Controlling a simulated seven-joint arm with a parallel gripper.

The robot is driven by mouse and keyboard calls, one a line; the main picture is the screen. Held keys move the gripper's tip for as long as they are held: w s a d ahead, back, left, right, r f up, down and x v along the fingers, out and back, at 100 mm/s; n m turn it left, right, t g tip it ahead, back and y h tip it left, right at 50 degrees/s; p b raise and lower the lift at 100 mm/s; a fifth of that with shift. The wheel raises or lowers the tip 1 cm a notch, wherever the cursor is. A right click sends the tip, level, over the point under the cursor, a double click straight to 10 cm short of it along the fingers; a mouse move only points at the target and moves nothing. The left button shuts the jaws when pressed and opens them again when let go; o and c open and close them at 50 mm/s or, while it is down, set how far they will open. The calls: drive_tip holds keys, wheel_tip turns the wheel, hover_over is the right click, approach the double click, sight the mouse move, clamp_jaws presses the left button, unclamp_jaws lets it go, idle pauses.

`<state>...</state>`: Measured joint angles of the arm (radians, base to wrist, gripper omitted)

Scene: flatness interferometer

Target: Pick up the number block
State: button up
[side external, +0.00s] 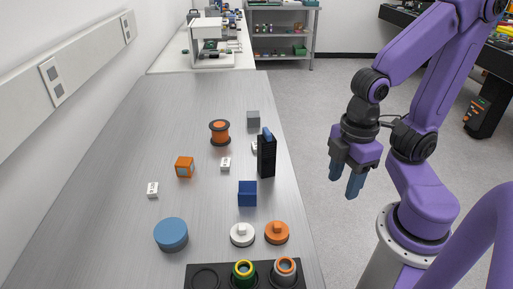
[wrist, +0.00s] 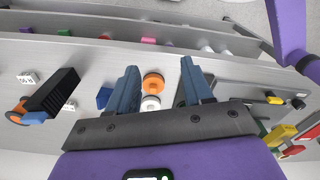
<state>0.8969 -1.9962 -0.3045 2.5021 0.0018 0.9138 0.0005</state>
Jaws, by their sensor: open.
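Two small white blocks with dark markings lie on the grey table, one at the left (side external: 152,189) and one near the middle (side external: 225,164). They look like number blocks, but I cannot read the markings or tell which one is meant. White marked blocks also show at the left of the wrist view, one at the edge (wrist: 27,78) and one partly behind the black block (wrist: 69,105). My gripper (side external: 346,180) is open and empty, its fingers pointing down beyond the table's right edge. It is well apart from the white blocks. Its fingers also show in the wrist view (wrist: 160,72).
A tall black block (side external: 266,157) stands near the right edge. Nearby are a blue cube (side external: 247,194), an orange cube (side external: 184,167), a spool (side external: 220,132), a grey cube (side external: 253,118), a blue cylinder (side external: 171,234), white (side external: 242,235) and orange (side external: 277,233) knobbed discs, and a ring-holding tray (side external: 205,277).

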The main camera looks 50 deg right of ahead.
drive_tip(key=o, duration=0.3)
drive_tip(key=shift+o, duration=0.2)
drive_tip(key=w+r+m, duration=0.1)
drive_tip(key=w+r, duration=0.1)
drive_tip(key=w, duration=0.8)
drive_tip(key=w+r, duration=0.2)
drive_tip(key=w, duration=0.9)
drive_tip(key=w+d+f+m, duration=0.1)
drive_tip(key=w+d, duration=1.2)
drive_tip(key=w, duration=0.1)
wheel_tip(320, 180, down, 17)
drive_tip(key=shift+s+r, duration=0.1)
